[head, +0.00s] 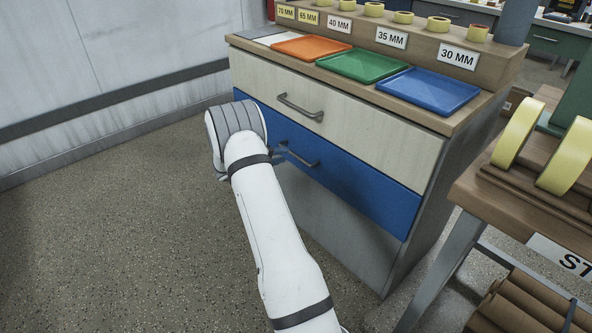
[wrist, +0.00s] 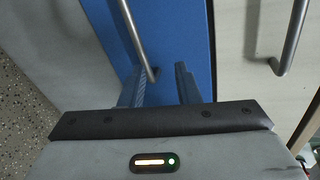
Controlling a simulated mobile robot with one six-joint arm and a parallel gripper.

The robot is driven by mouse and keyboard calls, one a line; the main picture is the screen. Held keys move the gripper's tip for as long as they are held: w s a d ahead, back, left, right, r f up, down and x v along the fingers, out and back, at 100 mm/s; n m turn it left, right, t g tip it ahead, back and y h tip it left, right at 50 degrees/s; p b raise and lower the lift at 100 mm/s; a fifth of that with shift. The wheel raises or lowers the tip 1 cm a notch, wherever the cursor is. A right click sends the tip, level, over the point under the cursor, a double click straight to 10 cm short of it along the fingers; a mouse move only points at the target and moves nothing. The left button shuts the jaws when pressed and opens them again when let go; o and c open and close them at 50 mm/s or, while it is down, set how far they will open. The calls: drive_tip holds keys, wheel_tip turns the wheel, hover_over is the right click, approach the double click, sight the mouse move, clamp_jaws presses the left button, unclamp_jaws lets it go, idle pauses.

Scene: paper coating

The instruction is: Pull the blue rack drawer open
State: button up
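The blue drawer (head: 350,178) is the lower drawer of a wooden rack and looks shut, its front in line with the pale drawer above. Its grey bar handle (head: 302,155) shows in the head view, with its left end close to my wrist. In the wrist view the blue front (wrist: 185,35) fills the middle and the handle (wrist: 134,38) runs down toward my gripper (wrist: 159,70). My gripper is open, and the handle's near end shows between its two fingers. Contact cannot be told. In the head view my arm mostly hides the gripper.
The pale upper drawer (head: 350,118) has its own handle (head: 300,107). Orange (head: 311,47), green (head: 362,65) and blue (head: 428,90) trays lie on top. A wooden table (head: 470,190) with yellow rolls stands close at right. The floor at left (head: 110,220) is clear.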

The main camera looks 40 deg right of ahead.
sight(297, 157)
drive_tip(key=d+f+b, duration=0.1)
drive_tip(key=d, duration=0.2)
drive_tip(key=w+d+f+n+b, duration=0.1)
drive_tip(key=d+f, duration=0.1)
drive_tip(key=w+d+f+n+b, duration=0.1)
drive_tip(key=d+f, duration=0.1)
drive_tip(key=d, duration=0.1)
drive_tip(key=shift+d+f+h, duration=0.25)
drive_tip(key=shift+d+h, duration=0.05)
drive_tip(key=shift+d, duration=0.05)
clamp_jaws()
